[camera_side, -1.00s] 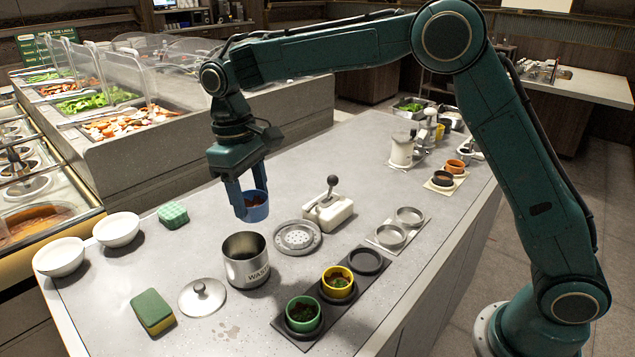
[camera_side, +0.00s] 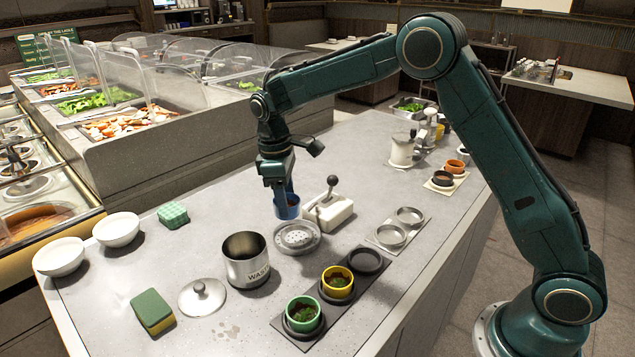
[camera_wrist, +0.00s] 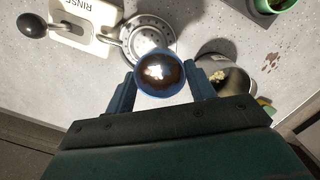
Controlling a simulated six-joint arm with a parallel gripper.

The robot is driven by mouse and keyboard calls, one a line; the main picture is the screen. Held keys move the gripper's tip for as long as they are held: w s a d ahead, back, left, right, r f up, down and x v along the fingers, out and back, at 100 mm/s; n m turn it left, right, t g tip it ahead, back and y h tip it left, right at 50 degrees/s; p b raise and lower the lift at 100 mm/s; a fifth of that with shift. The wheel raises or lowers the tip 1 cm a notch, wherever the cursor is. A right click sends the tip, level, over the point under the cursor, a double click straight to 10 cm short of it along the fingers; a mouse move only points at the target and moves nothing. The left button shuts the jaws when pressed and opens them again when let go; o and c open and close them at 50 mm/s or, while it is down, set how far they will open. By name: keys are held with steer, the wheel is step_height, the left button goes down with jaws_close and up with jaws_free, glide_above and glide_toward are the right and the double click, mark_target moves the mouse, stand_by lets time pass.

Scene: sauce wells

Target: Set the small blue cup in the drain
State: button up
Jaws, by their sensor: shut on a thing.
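The small blue cup (camera_side: 288,207) is in my gripper (camera_side: 281,200), which is shut on it. In the side view the cup is upright, held above the back part of the drain. In the wrist view the cup (camera_wrist: 160,73) sits between the two fingers (camera_wrist: 160,88), with something dark and shiny inside. The drain (camera_side: 298,238) is a round grey plate with holes on the counter. In the wrist view the drain (camera_wrist: 150,30) shows just beyond the cup, partly covered by it. I cannot tell the exact gap between them.
A white rinse block with a lever (camera_side: 331,211) stands right behind the drain. The steel waste pot (camera_side: 247,262) stands to the left front. A dark tray (camera_side: 330,303) holds a green cup (camera_side: 303,313) and a yellow cup (camera_side: 337,282). A lid (camera_side: 202,297) lies left.

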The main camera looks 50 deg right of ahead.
mark_target(294, 196)
steer(key=shift+d+f+n, duration=0.2)
steer(key=shift+d+f, duration=0.25)
steer(key=shift+d, duration=0.25)
steer(key=shift+d+f+n, duration=0.2)
steer(key=shift+d+f, duration=0.2)
steer(key=shift+d, duration=0.3)
steer(key=shift+f, duration=0.15)
steer(key=shift+f, duration=3.05)
steer(key=shift+f, duration=0.5)
steer(key=o, duration=1.1)
steer(key=shift+r, duration=0.1)
steer(key=shift+r, duration=3.9)
